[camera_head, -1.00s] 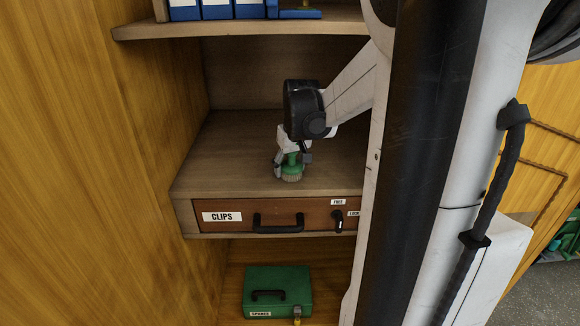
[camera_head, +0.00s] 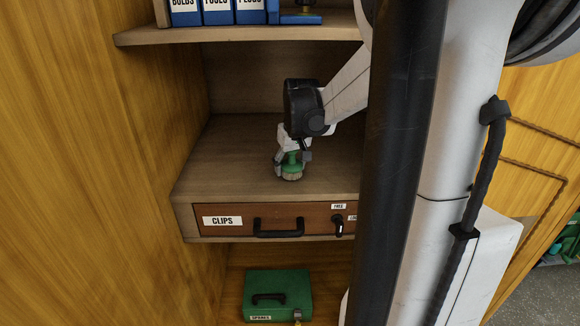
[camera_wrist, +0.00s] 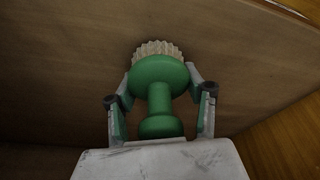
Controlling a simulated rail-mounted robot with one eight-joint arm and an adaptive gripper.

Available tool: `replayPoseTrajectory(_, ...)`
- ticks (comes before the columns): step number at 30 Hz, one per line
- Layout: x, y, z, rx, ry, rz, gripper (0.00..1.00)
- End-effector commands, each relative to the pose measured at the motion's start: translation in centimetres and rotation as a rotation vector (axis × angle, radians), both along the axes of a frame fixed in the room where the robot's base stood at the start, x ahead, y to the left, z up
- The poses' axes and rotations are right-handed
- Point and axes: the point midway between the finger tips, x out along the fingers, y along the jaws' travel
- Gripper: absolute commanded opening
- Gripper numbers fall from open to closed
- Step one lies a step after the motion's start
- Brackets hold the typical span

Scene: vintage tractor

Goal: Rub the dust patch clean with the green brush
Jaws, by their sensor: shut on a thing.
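The green brush (camera_head: 291,168) has a round green head, a green handle and pale bristles. My gripper (camera_head: 292,158) is shut on its handle and holds it bristles down at the wooden shelf top (camera_head: 235,150), above the drawer. The bristles look to be at or very near the wood; I cannot tell if they touch. In the wrist view the brush (camera_wrist: 158,78) sits between both fingers of my gripper (camera_wrist: 160,100), bristles away from the palm. No dust patch can be made out on the wood in either view.
A drawer marked CLIPS (camera_head: 240,221) with a black handle is below the shelf top. A green case (camera_head: 278,294) stands in the lower compartment. An upper shelf (camera_head: 240,33) holds blue boxes (camera_head: 217,12). A wooden side wall (camera_head: 90,170) is at the left.

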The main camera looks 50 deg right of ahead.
Motion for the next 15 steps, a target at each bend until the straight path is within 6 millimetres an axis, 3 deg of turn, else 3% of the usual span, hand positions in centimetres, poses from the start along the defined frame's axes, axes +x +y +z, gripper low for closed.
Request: replayPoseTrajectory(15,0.01,0.02,0.80,0.001,0.000,0.000,0.17)
